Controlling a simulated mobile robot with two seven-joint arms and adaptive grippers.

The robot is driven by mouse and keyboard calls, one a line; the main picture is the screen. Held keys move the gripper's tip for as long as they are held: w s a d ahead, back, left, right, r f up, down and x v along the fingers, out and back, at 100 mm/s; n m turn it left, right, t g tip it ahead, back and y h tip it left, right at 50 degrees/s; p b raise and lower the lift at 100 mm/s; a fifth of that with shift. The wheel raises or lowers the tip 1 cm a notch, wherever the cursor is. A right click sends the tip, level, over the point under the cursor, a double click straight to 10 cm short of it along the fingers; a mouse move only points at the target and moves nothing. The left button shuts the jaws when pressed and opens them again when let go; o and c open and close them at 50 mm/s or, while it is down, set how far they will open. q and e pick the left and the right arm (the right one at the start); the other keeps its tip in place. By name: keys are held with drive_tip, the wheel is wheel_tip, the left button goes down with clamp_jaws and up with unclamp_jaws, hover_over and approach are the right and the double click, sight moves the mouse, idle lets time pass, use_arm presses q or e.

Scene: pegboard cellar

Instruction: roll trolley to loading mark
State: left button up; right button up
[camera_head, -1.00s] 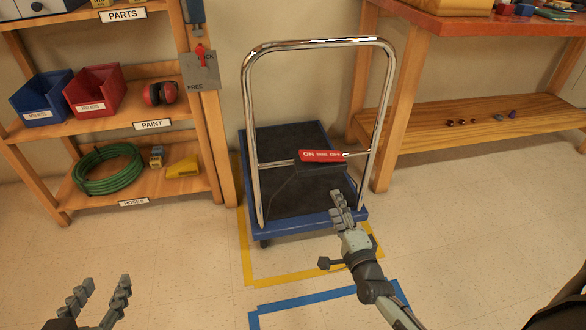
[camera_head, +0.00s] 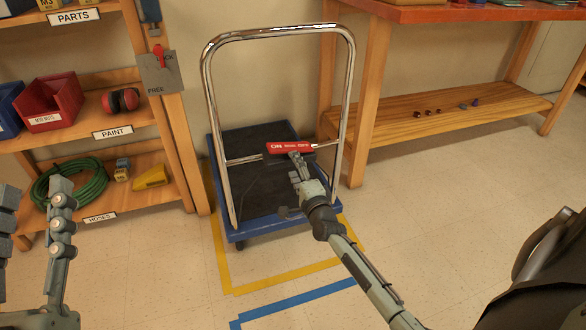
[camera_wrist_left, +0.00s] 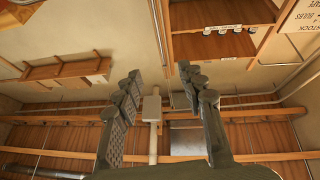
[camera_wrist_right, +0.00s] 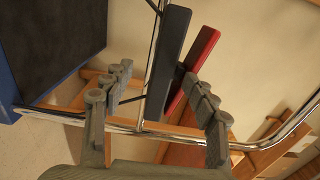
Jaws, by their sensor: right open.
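The trolley has a blue deck with a black mat (camera_head: 255,150) and a chrome push handle (camera_head: 208,90). A red bar marked ON and OFF (camera_head: 275,148) sits on its crossbar. My right gripper (camera_head: 297,160) is at the red bar. In the right wrist view its open fingers (camera_wrist_right: 156,75) stand either side of a dark bar (camera_wrist_right: 168,55) and the red bar (camera_wrist_right: 200,55); I cannot tell whether they touch. My left gripper (camera_head: 32,235) is open and empty at the left, with nothing between its fingers (camera_wrist_left: 160,75). Blue floor tape (camera_head: 300,300) lies in front of the trolley.
Yellow tape (camera_head: 285,279) outlines the floor around the trolley. A wooden shelf with bins and a hose (camera_head: 75,185) stands at left. A LOCK/FREE plate with a red lever (camera_head: 160,70) is on its post. A workbench (camera_head: 470,14) stands at right. Floor in front is clear.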

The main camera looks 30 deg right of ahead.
sight(293, 164)
drive_tip(key=x, duration=0.3)
drive_tip(key=shift+b, duration=0.4)
drive_tip(key=shift+f, duration=0.1)
use_arm(q)
drive_tip(key=shift+s+a+r+t+h, duration=0.2)
drive_tip(key=shift+s+a+r+t, duration=0.1)
drive_tip(key=shift+r+t, duration=0.2)
drive_tip(key=shift+s+a+r+t+h, duration=0.25)
drive_tip(key=shift+r+t, duration=0.15)
drive_tip(key=shift+r, duration=0.2)
